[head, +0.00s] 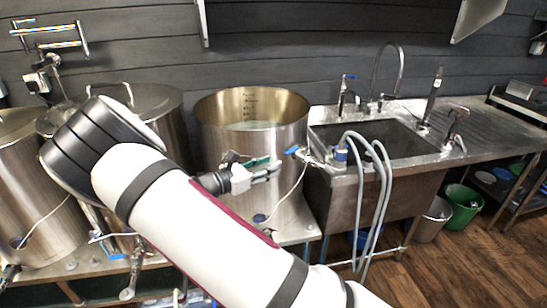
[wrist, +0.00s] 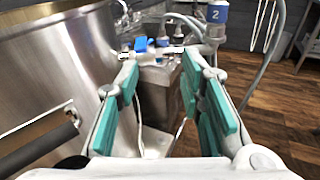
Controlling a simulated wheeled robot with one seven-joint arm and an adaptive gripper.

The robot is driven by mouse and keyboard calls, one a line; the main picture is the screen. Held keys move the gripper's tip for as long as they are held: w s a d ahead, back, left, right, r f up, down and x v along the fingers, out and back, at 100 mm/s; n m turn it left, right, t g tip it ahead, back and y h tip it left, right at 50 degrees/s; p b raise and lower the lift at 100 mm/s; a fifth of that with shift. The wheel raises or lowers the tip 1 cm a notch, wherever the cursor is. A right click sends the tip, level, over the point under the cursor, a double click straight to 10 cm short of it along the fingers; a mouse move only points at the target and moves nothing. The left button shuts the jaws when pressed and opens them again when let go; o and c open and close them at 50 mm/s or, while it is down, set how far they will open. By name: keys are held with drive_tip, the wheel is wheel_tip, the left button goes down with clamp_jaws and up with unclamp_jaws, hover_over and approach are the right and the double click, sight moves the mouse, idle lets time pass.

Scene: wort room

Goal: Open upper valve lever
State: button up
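A small valve with a blue lever (head: 292,150) sits by the right side of the open steel kettle (head: 210,150), near the sink edge. In the wrist view the blue lever (wrist: 141,43) is ahead and slightly left of centre, beyond my fingertips. My gripper (head: 277,168) is in front of the kettle wall, just left of and a little below the lever. In the wrist view my gripper (wrist: 160,68) is open, with teal pads apart and nothing between them. The lever appears apart from the fingers.
A steel sink (head: 385,140) stands to the right, with grey hoses (head: 383,195) looping over its front. A blue-collared fitting marked 2 (wrist: 216,18) is close to the right finger in the wrist view. Closed kettles (head: 150,105) stand left. A green bucket (head: 462,205) is below the counter.

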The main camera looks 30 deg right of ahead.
sight(285, 153)
drive_tip(key=shift+n+t, duration=0.8)
drive_tip(key=shift+n, duration=0.1)
drive_tip(key=x, duration=0.4)
drive_tip(key=w+p+x, duration=0.1)
drive_tip(key=x, duration=0.3)
drive_tip(key=w+x, duration=0.1)
drive_tip(key=x, duration=0.3)
drive_tip(key=shift+a+f, duration=0.2)
drive_tip(key=shift+a, duration=0.1)
drive_tip(key=shift+c, duration=0.6)
clamp_jaws()
